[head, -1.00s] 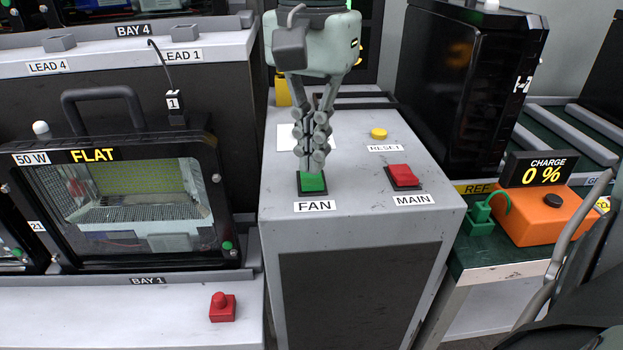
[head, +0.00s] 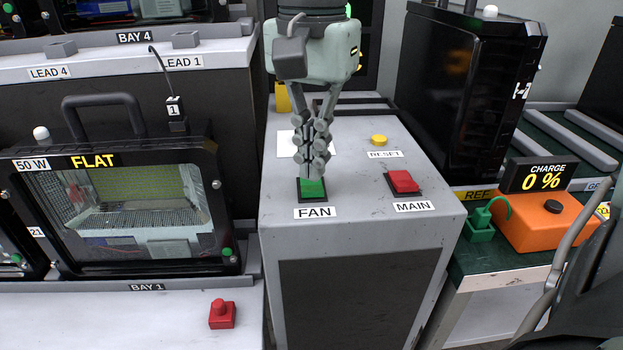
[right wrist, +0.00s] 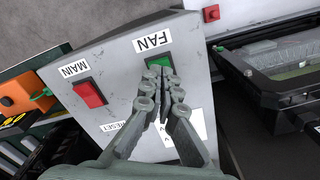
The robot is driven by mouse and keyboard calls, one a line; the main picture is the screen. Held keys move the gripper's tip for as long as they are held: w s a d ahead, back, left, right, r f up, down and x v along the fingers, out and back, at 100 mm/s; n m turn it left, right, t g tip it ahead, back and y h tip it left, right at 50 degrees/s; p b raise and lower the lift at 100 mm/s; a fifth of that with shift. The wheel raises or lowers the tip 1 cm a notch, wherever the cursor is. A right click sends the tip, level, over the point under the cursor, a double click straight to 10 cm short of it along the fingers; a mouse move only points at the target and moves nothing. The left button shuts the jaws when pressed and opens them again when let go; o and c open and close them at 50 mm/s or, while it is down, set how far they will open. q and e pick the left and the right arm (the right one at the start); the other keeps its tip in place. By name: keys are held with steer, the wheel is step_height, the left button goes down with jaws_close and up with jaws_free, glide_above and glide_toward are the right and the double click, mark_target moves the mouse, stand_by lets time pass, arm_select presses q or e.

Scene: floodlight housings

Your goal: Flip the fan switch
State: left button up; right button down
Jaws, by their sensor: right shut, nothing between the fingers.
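The green fan switch (head: 313,189) sits in a dark frame above the FAN label on top of the grey cabinet. It also shows in the right wrist view (right wrist: 158,62). My right gripper (head: 314,174) points down with its fingers shut and empty. Its fingertips are at the switch's rear part and hide some of it; in the right wrist view the fingertips (right wrist: 160,75) overlap its near edge. I cannot tell whether they press on it. My left gripper is not in view.
The red MAIN switch (head: 403,182) and yellow RESET button (head: 379,140) are right of the fan switch on the cabinet (head: 278,228). A floodlight housing (head: 228,200) marked FLAT stands at left. An orange charger (head: 535,222) reads 0 %.

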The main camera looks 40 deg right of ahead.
mark_target(312, 189)
steer(key=shift+f+b, duration=0.95)
steer(key=shift+f, duration=0.1)
stand_by(0.9)
steer(key=shift+r+p, duration=2.7)
steer(key=shift+r, duration=0.85)
steer(key=shift+f, duration=0.1)
